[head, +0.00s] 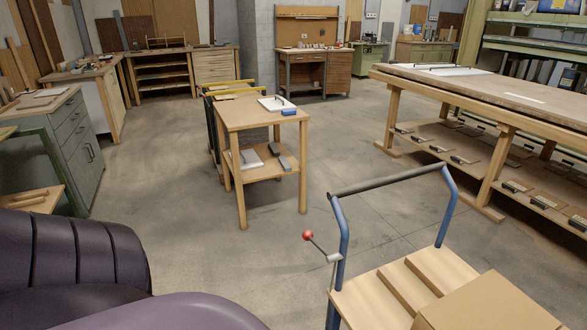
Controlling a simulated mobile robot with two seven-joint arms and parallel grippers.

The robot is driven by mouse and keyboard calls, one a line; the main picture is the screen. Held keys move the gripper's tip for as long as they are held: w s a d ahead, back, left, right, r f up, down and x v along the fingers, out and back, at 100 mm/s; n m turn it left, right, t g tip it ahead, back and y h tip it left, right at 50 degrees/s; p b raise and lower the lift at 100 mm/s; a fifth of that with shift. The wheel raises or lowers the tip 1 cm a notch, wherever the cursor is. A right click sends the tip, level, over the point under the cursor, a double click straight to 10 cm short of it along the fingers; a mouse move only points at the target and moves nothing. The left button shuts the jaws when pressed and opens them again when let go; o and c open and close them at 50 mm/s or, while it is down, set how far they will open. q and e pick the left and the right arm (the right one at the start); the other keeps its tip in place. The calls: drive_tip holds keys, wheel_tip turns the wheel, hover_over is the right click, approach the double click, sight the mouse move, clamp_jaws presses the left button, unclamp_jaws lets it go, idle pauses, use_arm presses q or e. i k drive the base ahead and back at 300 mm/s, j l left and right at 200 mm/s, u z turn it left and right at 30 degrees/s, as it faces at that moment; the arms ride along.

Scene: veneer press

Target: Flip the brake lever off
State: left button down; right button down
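The brake lever (320,246) is a short grey rod with a red ball knob (308,235) at its upper left end. It joins a bracket on the left post of a cart (344,240) with a blue tubular frame and a dark handlebar (390,182). The lever tilts up and to the left, away from the post. The cart stands at the lower right, and its front part is cut off by the picture edge. Dark purple parts of my own body fill the lower left. Neither of my grippers shows in the head view, and nothing touches the lever.
The cart carries wooden boards (410,288) and a cardboard box (490,305). A small wooden table (245,117) stands beyond it. A long workbench (500,95) runs along the right and a green cabinet (70,150) stands left. The concrete floor (180,225) between is clear.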

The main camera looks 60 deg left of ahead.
sight(307, 236)
drive_tip(key=j+u, duration=0.1)
drive_tip(key=j, duration=1.7)
drive_tip(key=i+j, duration=0.35)
drive_tip(key=j, duration=0.3)
drive_tip(key=i+j, duration=0.2)
drive_tip(key=k+j, duration=0.15)
drive_tip(key=k, duration=0.4)
drive_tip(key=k+j, duration=0.25)
drive_tip(key=j, duration=0.15)
drive_tip(key=k+j, duration=0.25)
drive_tip(key=j, duration=0.1)
